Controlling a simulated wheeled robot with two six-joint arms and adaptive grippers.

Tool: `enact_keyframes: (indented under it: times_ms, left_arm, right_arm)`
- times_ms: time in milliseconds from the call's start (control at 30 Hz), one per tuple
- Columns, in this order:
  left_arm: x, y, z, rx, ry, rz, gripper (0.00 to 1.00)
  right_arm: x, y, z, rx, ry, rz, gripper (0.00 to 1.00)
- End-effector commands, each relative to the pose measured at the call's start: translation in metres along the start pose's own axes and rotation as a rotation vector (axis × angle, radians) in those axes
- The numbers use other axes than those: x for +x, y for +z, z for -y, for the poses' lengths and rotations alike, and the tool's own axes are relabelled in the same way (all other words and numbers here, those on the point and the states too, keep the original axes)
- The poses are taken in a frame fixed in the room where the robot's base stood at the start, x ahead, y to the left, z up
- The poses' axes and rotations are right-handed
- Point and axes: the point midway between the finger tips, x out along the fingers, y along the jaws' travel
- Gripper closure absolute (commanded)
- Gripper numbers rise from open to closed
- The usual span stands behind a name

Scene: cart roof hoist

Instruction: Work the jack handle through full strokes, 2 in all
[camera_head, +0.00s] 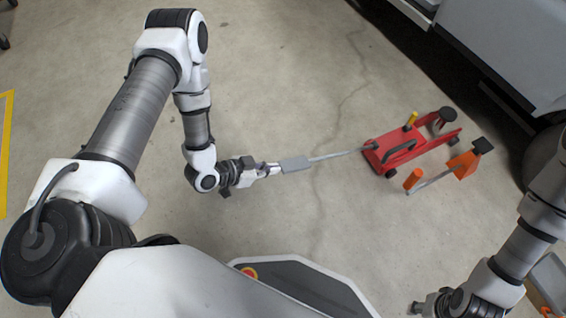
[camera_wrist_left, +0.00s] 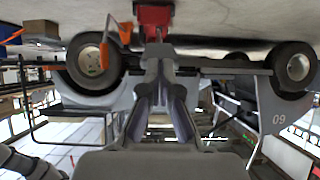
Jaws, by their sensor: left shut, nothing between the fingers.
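The red floor jack (camera_head: 390,150) stands on the concrete floor right of centre. Its thin handle (camera_head: 335,155) reaches left to a grey grip (camera_head: 295,163). My left gripper (camera_head: 275,169) is shut at the grip's free end, with nothing held between its fingers; whether it touches the grip is hard to tell. In the left wrist view the fingers (camera_wrist_left: 165,105) point along the grey grip (camera_wrist_left: 157,60) toward the red jack (camera_wrist_left: 154,17). My right gripper (camera_head: 422,306) is at the bottom edge, partly cut off, away from the jack; its jaws are unclear.
The grey cart body (camera_head: 510,45) fills the top right. A crate (camera_head: 550,280) sits at the lower right. The floor around the handle is clear.

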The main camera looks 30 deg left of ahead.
Motion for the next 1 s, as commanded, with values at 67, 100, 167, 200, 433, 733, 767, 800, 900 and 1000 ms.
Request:
enact_keyframes:
  times_ms: [67, 100, 167, 200, 433, 733, 767, 800, 900, 1000]
  left_arm:
    - [-0.021, -0.002, 0.001, -0.004, -0.003, 0.001, 1.0]
    - [-0.028, -0.001, 0.001, -0.005, -0.002, 0.0, 1.0]
    - [-0.036, 0.001, 0.001, -0.002, -0.001, -0.001, 1.0]
    - [-0.04, 0.002, 0.001, -0.002, -0.001, -0.002, 1.0]
    - [-0.045, 0.005, 0.0, 0.002, 0.002, -0.004, 1.0]
    - [-0.044, 0.005, 0.0, 0.002, 0.002, -0.005, 1.0]
    - [-0.044, 0.005, 0.0, 0.002, 0.002, -0.005, 1.0]
    - [-0.044, 0.004, 0.0, 0.002, 0.002, -0.005, 1.0]
    - [-0.044, 0.004, 0.0, 0.002, 0.002, -0.005, 1.0]
    - [-0.044, 0.004, 0.0, 0.002, 0.002, -0.005, 1.0]
  right_arm:
    - [-0.016, 0.0, 0.0, 0.0, 0.0, 0.0, 0.6]
    - [-0.019, 0.0, 0.0, 0.0, 0.0, 0.0, 0.6]
    - [-0.022, 0.0, 0.0, 0.001, 0.0, 0.0, 0.6]
    - [-0.024, 0.0, 0.0, 0.0, 0.0, 0.0, 0.6]
    - [-0.024, 0.0, 0.0, 0.001, 0.0, 0.0, 0.6]
    - [-0.024, 0.0, 0.0, 0.001, 0.0, 0.0, 0.6]
    - [-0.024, 0.0, 0.0, 0.001, 0.0, 0.0, 0.6]
    - [-0.024, 0.0, 0.0, 0.001, 0.0, 0.0, 0.6]
    - [-0.024, 0.0, 0.0, 0.001, 0.0, 0.0, 0.6]
    - [-0.024, 0.0, 0.0, 0.001, 0.0, 0.0, 0.6]
